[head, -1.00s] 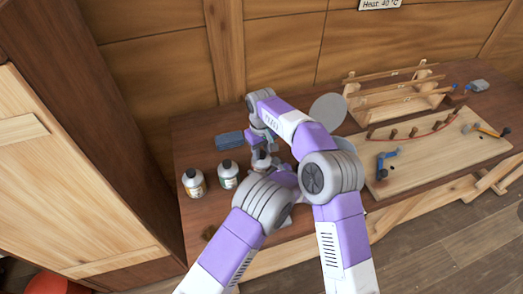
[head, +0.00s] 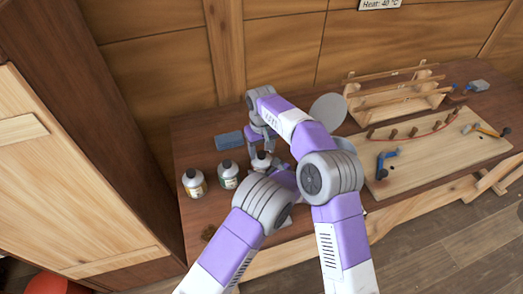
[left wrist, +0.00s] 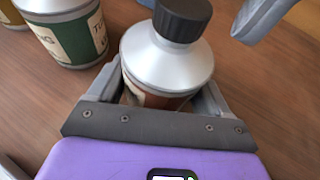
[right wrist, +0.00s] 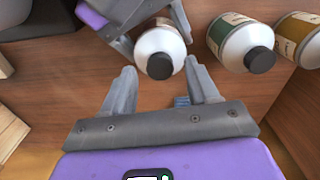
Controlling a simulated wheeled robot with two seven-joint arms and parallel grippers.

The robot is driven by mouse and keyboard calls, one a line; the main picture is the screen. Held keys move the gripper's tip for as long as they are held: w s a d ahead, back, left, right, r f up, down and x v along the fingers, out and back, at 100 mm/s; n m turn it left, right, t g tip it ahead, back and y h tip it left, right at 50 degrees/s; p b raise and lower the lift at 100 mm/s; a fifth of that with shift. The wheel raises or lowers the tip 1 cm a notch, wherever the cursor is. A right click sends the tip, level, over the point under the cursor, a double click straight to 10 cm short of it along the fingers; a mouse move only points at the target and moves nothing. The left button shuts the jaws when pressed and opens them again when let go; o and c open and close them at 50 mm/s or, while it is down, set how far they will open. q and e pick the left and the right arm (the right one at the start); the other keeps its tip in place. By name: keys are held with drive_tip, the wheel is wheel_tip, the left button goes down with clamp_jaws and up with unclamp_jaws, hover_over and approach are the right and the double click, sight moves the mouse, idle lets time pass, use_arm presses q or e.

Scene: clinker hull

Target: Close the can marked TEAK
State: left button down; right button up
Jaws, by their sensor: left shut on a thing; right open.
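A can with a silver shoulder and black cap (left wrist: 170,60) stands between the fingers of my left gripper (left wrist: 165,100), which is shut on its body. The cap sits on top of the can; I cannot tell whether it is tight. Its label is mostly hidden and unreadable, so TEAK is not confirmed. The same can shows in the head view (head: 261,160) and right wrist view (right wrist: 160,42). My right gripper (right wrist: 162,84) is open and empty, its fingertips apart from the cap. A grey finger of it shows at the upper right in the left wrist view.
A green-labelled can (head: 228,176) and a yellow-labelled can (head: 194,184), both black-capped, stand left of the held can. A blue block (head: 229,140) lies behind them. A wooden board (head: 440,155) with tools and a wooden rack (head: 400,92) are at right.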

drive_tip(key=shift+r, duration=1.8)
drive_tip(key=shift+r+n, duration=1.7)
drive_tip(key=shift+r, duration=0.05)
drive_tip(key=shift+f, duration=4.05)
